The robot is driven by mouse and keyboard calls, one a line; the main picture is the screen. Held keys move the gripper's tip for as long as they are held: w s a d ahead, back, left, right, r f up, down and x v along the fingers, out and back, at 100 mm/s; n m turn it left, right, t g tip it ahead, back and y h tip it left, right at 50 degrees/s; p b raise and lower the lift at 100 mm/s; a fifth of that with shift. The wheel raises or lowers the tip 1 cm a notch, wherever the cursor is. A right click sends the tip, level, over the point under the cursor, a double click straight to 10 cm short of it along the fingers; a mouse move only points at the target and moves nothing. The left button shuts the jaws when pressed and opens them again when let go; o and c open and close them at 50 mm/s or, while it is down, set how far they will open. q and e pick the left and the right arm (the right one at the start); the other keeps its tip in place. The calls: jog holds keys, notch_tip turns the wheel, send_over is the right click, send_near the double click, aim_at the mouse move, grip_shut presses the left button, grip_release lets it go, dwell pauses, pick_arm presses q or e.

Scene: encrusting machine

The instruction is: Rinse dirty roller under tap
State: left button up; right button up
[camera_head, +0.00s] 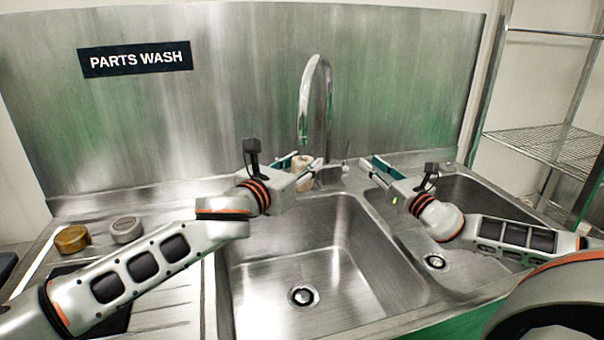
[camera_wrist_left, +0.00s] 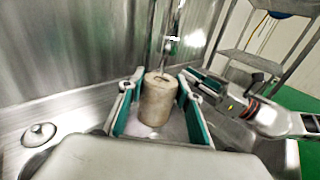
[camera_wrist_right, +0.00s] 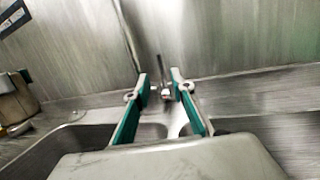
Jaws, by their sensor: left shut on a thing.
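The roller (camera_head: 303,163), a stubby beige cylinder with brownish staining, is between the green-padded fingers of my left gripper (camera_head: 301,172). The left wrist view shows the roller (camera_wrist_left: 158,98) upright there, with the gripper shut on it. It is near the base of the tall curved metal tap (camera_head: 314,95), above the back of the left basin. I see no clear water stream. My right gripper (camera_head: 376,168) is over the divider side of the right basin. Its fingers stand apart and empty in the right wrist view (camera_wrist_right: 160,100).
The left basin (camera_head: 345,255) and right basin (camera_head: 455,195) are empty, each with a drain. A brown part (camera_head: 72,239) and a grey part (camera_head: 126,230) lie on the left drainboard. A steel backsplash (camera_head: 240,95) stands behind; a wire shelf (camera_head: 545,140) is at right.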

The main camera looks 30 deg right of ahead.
dwell(0.3)
jog(key=c, duration=0.6)
jog(key=m, duration=0.2)
jog(key=shift+s+f+m, duration=0.3)
jog(key=shift+s+f, duration=0.05)
grip_shut()
jog(key=s+m, duration=0.5)
jog(key=m, duration=1)
jog(key=w+r, duration=0.1)
jog(key=w, duration=1.2)
jog(key=shift+w+d+r, duration=0.35)
jog(key=shift+d, duration=0.1)
